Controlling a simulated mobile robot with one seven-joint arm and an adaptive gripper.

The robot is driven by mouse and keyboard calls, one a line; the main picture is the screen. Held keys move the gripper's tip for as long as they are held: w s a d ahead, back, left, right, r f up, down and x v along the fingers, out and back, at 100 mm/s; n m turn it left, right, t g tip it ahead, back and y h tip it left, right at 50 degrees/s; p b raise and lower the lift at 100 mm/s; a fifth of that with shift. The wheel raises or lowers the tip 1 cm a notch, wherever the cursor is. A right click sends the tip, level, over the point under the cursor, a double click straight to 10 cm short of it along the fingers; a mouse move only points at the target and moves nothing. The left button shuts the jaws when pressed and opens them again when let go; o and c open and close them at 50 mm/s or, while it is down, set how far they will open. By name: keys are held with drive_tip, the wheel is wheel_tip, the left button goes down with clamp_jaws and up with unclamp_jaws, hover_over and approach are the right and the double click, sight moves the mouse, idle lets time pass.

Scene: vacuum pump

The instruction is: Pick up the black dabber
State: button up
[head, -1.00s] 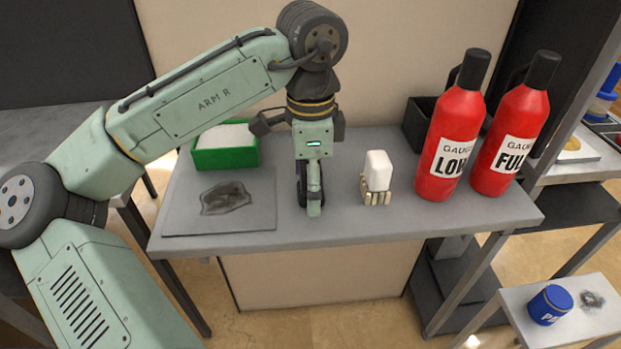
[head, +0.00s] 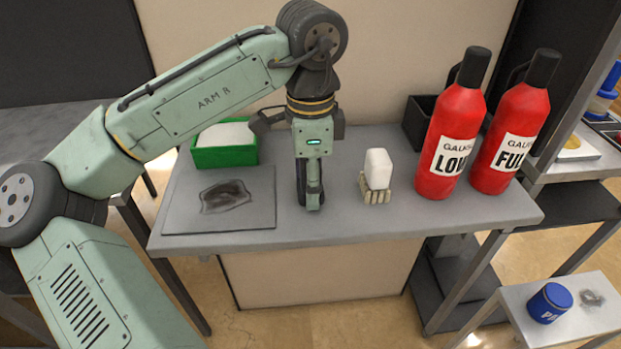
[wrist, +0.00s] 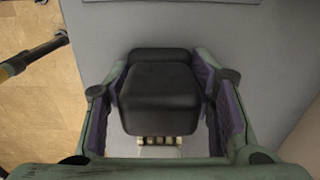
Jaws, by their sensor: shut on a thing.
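My gripper (head: 312,205) points down at the grey table, between the grey mat and the white block. In the wrist view my gripper (wrist: 167,88) has its purple-padded fingers on both sides of the black dabber (wrist: 160,90), shut on it. The dabber is a dark block with rounded edges. In the head view the fingers mostly hide it, and I cannot tell whether its underside touches the table.
A white block (head: 378,165) in a small wooden holder (head: 376,193) stands close on the right. Two red bottles (head: 452,140) stand farther right. A green box (head: 224,157) and the grey mat (head: 250,210) with a dark smear are on the left.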

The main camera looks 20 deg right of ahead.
drive_tip(key=shift+r, duration=0.45)
drive_tip(key=shift+s+r+b, duration=0.25)
drive_tip(key=shift+r+b, duration=0.05)
drive_tip(key=shift+r, duration=0.35)
drive_tip(key=shift+s+r+b, duration=0.25)
drive_tip(key=shift+r, duration=0.35)
drive_tip(key=s+a+r+b, duration=0.1)
drive_tip(key=s+b, duration=0.1)
drive_tip(key=s, duration=1.3)
drive_tip(key=shift+a+r, duration=0.15)
drive_tip(key=shift+r, duration=0.15)
drive_tip(key=o, duration=0.7)
drive_tip(key=c, duration=0.6)
